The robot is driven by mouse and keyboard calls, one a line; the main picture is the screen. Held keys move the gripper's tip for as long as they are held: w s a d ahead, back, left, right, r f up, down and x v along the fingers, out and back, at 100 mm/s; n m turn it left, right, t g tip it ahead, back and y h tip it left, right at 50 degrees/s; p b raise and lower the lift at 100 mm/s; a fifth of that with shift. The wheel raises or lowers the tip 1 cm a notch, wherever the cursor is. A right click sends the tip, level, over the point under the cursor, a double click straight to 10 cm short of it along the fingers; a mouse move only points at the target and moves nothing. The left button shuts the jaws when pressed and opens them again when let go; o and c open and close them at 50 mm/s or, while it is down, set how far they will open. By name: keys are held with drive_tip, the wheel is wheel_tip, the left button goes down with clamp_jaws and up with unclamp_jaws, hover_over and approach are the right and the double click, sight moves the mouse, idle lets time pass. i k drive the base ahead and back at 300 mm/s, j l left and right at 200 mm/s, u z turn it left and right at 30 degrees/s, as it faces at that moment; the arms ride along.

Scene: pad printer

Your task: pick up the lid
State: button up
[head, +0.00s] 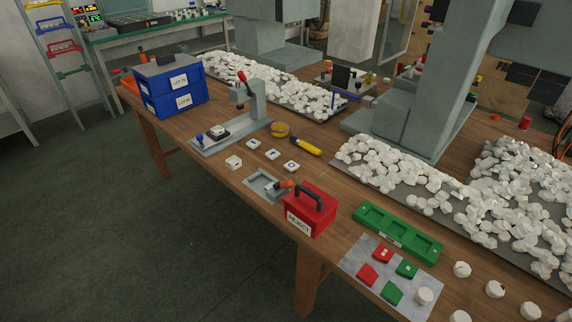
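No single piece is clearly marked as the lid. Several small white cap-like pieces lie near the table's front edge, one plain (234,162) and others with dark prints, such as this printed cap (291,166). A red REJECT box (309,208) has a black handle on top. Two stacked blue bins (175,97) have a flat grey top (165,66), which may be a cover. Rounded white pieces, such as this one (462,269), lie at the lower right. My gripper is not in view.
A grey press fixture (229,123) stands behind the printed caps, with a yellow-handled tool (306,146) nearby. A green slotted tray (398,233) and a grey mat (365,249) with red and green blocks lie right of the red box. Piles of white pieces (410,185) cover the back. Floor in front is clear.

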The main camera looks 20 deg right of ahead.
sight(273, 154)
drive_tip(key=i+u, duration=0.3)
drive_tip(key=i, duration=0.25)
drive_tip(key=i+u, duration=0.25)
drive_tip(key=i, duration=0.3)
drive_tip(key=i+l+u, duration=0.3)
drive_tip(key=i, duration=0.2)
drive_tip(key=j, duration=0.05)
